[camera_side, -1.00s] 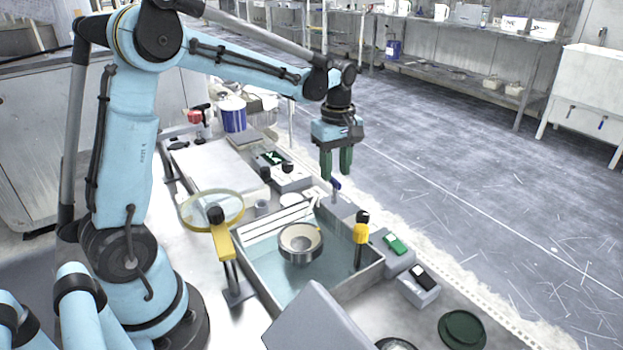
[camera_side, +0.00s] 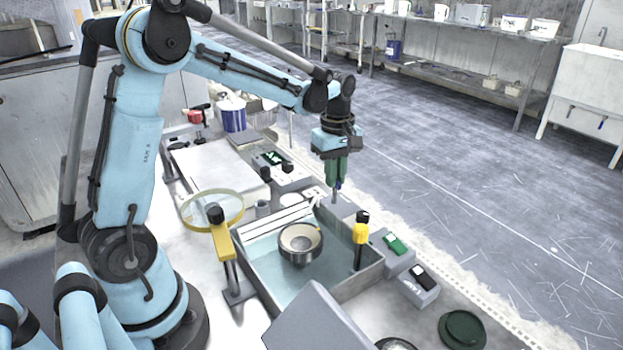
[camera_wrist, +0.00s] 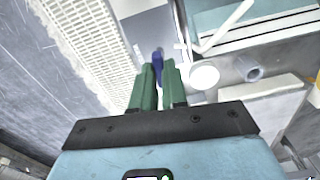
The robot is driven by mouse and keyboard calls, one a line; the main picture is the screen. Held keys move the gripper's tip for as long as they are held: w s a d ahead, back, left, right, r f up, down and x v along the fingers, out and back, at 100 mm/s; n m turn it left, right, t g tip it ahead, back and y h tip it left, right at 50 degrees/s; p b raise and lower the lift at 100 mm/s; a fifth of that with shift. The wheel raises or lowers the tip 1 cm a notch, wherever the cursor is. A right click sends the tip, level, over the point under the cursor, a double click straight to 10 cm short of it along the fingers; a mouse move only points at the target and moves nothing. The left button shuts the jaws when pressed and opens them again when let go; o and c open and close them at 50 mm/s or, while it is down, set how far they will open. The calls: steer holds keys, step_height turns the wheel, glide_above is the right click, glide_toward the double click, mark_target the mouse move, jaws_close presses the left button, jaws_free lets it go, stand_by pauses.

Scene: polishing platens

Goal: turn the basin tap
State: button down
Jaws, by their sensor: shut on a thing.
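The basin tap (camera_side: 338,184) is a small blue handle at the back corner of the water basin (camera_side: 365,285). It also shows in the wrist view as a blue handle (camera_wrist: 158,62) between the green fingertips. My gripper (camera_side: 334,182) points straight down over the tap, and its green fingers are shut on the blue handle. In the wrist view my gripper (camera_wrist: 159,76) has one finger on each side of the handle. The fingers partly hide the handle in the side view.
Boxes with a green switch (camera_side: 395,245) and a black switch (camera_side: 420,277) sit to the right.

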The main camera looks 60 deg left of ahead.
steer(key=shift+m, duration=0.3)
steer(key=m, duration=0.3)
steer(key=shift+m, duration=0.3)
steer(key=m, duration=0.4)
steer(key=shift+m, duration=0.3)
steer(key=m, duration=0.4)
steer(key=shift+m, duration=1.9)
steer(key=c, duration=1.2)
jaws_free()
steer(key=shift+o, duration=0.2)
